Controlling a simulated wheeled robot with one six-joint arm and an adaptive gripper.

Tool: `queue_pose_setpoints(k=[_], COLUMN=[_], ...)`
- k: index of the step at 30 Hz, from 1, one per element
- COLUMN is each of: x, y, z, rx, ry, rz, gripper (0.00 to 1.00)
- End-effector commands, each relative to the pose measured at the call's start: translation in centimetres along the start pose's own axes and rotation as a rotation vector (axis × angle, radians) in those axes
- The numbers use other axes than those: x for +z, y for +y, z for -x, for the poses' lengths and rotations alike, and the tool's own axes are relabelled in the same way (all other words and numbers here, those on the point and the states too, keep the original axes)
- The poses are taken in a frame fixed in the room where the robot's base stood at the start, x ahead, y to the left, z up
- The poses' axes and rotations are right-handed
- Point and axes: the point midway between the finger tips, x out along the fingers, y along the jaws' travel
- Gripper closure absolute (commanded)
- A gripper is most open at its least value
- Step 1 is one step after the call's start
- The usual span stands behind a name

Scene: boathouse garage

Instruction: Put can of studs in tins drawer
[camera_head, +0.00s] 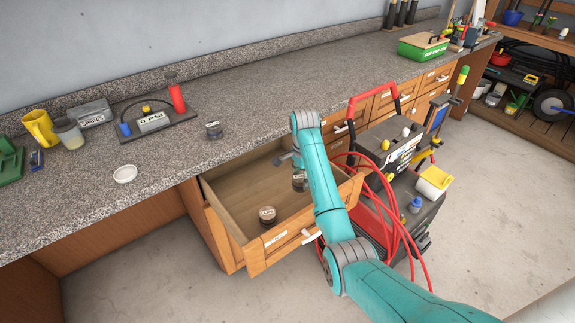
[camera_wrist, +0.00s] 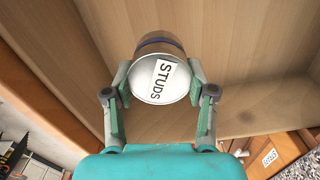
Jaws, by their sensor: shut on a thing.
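The can of studs (camera_wrist: 160,80) has a white lid lettered STUDS and a brown side with a dark blue band. My gripper (camera_wrist: 160,95) is shut on it, a finger on each side, in the wrist view. In the head view the held can (camera_head: 299,183) shows beside my teal arm, over the right part of an open wooden drawer (camera_head: 237,186). I cannot tell whether its base touches the drawer floor. The drawer's front label (camera_head: 276,239) is too small to read. Another small can (camera_head: 268,214) stands inside near the front.
A black cart (camera_head: 385,145) with a red handle and red hose stands close right of the drawer. Much of the drawer floor is clear.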

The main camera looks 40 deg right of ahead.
Motion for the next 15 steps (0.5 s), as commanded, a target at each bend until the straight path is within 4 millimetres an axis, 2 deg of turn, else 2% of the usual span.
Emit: queue_pose_setpoints(k=[5,15], x=[-0.51,-0.5], y=[1.3,1.36], z=[-0.35,-0.31], rx=[-0.001,0.0], ry=[0.0,0.0], rz=[0.008,0.009], gripper=[0.84,0.84])
